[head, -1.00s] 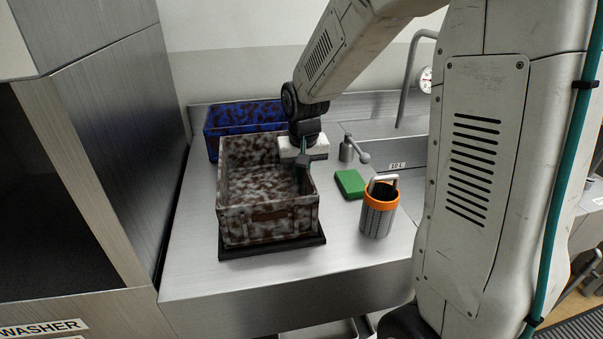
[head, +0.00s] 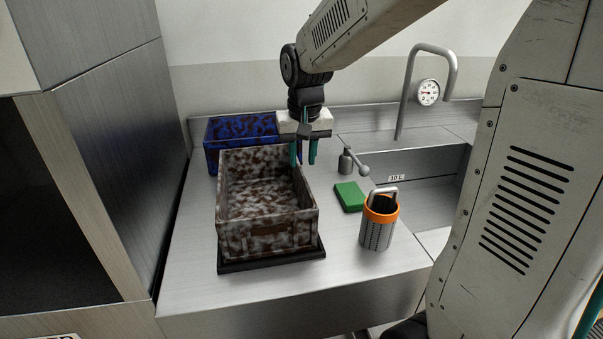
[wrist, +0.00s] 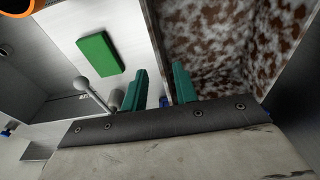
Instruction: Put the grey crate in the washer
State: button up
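The grey crate (head: 268,238), mottled with brown stains, sits upright on a black base (head: 272,262) on the steel counter. Its inside looks empty. It also shows at the upper right of the wrist view (wrist: 215,30). My gripper (head: 303,158) points down at the crate's far right wall, teal fingers apart. In the wrist view the fingers (wrist: 160,88) stand on either side of the crate's rim line, with nothing clamped; how deep they reach is unclear. The washer (head: 105,160) stands at the left with a dark opening (head: 45,210) in its front.
A blue stained crate (head: 228,133) stands behind the grey one. To the right are a grey lever fitting (head: 350,163), a green block (head: 350,197) and an orange-rimmed basket (head: 378,228). A sink with a tall tap (head: 408,85) lies beyond. The front counter is clear.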

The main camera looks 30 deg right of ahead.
notch_tip(320, 180, up, 2)
jog(key=shift+s, duration=0.15)
jog(key=shift+n, duration=0.4)
jog(key=s, duration=0.2)
jog(key=s+a+r, duration=0.1)
jog(key=s+r, duration=0.1)
jog(key=s, duration=0.1)
jog(key=shift+s+a+r, duration=0.1)
jog(key=shift+s+a, duration=0.2)
jog(key=shift+a, duration=0.1)
jog(key=s+a+n, duration=0.1)
jog(key=s+a, duration=0.1)
jog(key=s, duration=0.6)
jog(key=shift+s+r, duration=0.3)
jog(key=shift+r, duration=0.1)
jog(key=shift+o, duration=0.4)
jog(key=s+a+f+n, duration=0.1)
jog(key=s+a+f, duration=0.1)
jog(key=s, duration=0.9)
jog(key=shift+s+f+n+g+y, duration=0.2)
jog(key=shift+s+n+g+y, duration=0.1)
jog(key=shift+n, duration=0.1)
jog(key=shift+d, duration=0.15)
